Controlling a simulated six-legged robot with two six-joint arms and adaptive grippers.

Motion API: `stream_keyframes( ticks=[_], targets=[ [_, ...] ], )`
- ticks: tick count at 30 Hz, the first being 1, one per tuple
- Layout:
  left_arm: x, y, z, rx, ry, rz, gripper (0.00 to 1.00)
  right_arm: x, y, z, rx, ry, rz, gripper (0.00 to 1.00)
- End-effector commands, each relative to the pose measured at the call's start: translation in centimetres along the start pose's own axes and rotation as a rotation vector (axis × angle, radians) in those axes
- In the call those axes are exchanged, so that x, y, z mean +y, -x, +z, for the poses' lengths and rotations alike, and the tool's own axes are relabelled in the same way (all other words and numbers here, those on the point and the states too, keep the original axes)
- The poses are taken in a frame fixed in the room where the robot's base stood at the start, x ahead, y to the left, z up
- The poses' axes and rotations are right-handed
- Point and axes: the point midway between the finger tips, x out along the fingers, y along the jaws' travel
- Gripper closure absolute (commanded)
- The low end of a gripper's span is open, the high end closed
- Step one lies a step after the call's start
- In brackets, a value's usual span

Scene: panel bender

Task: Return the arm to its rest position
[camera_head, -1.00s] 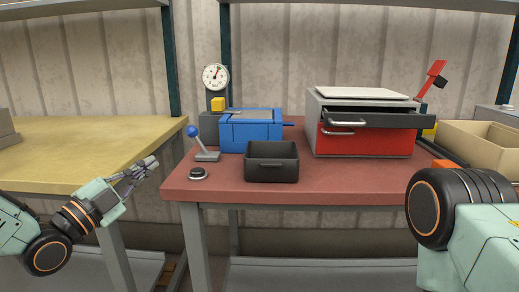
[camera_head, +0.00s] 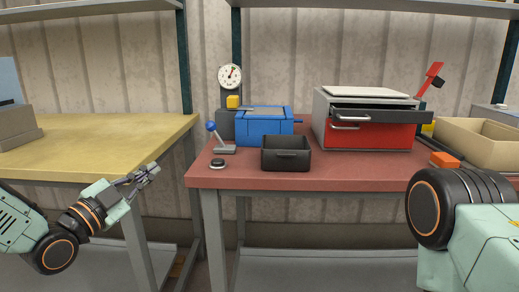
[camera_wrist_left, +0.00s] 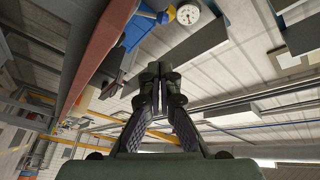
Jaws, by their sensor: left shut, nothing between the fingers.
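My left arm (camera_head: 85,217) comes in from the left in the head view. Its gripper (camera_head: 153,170) points up and to the right, in the gap between the wooden table and the red-topped bench, touching neither as far as I can see. In the left wrist view the gripper's fingertips (camera_wrist_left: 158,70) are together, with nothing between them. My right arm (camera_head: 470,225) shows at the lower right as a black joint and pale green links. Its gripper is out of view.
The red-topped bench (camera_head: 350,172) carries a black bin (camera_head: 286,161), a blue box (camera_head: 264,127), a blue-knobbed lever (camera_head: 219,140), a dial gauge (camera_head: 230,76) and a red cabinet (camera_head: 365,136) with its top drawer partly open. The wooden table (camera_head: 100,145) is at left.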

Motion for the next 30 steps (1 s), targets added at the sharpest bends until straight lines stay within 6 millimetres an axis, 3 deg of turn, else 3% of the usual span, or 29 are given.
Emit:
stream_keyframes(
  ticks=[5, 11, 16, 21, 25, 30],
  targets=[
    [2.9, 1.1, 2.9, -0.178, 0.273, 0.039, 1.0, 0.0, 0.1, 0.0, 0.0, 0.0, 0.0, 0.6],
    [11.4, 5.8, 7.3, -0.525, 0.651, 0.115, 1.0, 0.0, 0.6, 0.0, 0.0, 0.0, 0.0, 0.6],
    [19.6, 13.0, 9.8, -0.876, 0.907, 0.15, 1.0, 0.0, 1.3, 0.0, 0.0, 0.0, 0.0, 0.6],
    [26.4, 22.0, 10.1, -1.223, 1.054, 0.162, 1.0, 0.0, 1.9, 0.0, 0.0, 0.0, 0.0, 0.6],
    [30.4, 29.5, 9.1, -1.476, 1.09, 0.172, 1.0, 0.0, 2.5, 0.0, 0.0, 0.0, 0.0, 0.6],
    [33.7, 38.0, 6.8, -1.714, 1.033, 0.246, 1.0, 0.0, 3.3, 0.0, 0.0, 0.0, 0.0, 0.6]
  ],
)
